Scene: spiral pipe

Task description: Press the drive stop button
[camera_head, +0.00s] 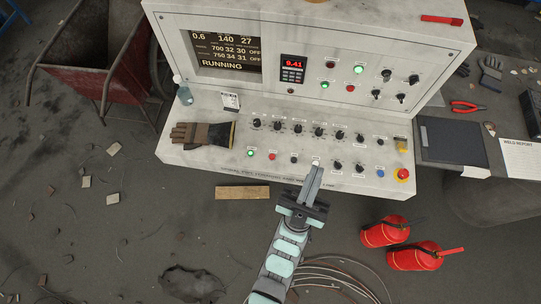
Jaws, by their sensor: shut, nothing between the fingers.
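The grey control console (215,158) has a sloped front panel with rows of knobs and buttons. Its lower row holds a lit green button (250,153), a small red button (272,156), a dark button (294,159) and a blue button (380,172). The labels are too small to read, so I cannot tell which is the drive stop. My gripper (315,166) is shut and empty, over the panel's front edge, right of the dark button; contact cannot be told.
The upright panel's display (226,50) reads RUNNING. Work gloves (203,135) lie at the panel's left, with a bottle (184,92) behind. A wooden block (242,192) lies in front of the console. Two red extinguishers (385,231) and coiled cable (335,272) are on the floor near my arm.

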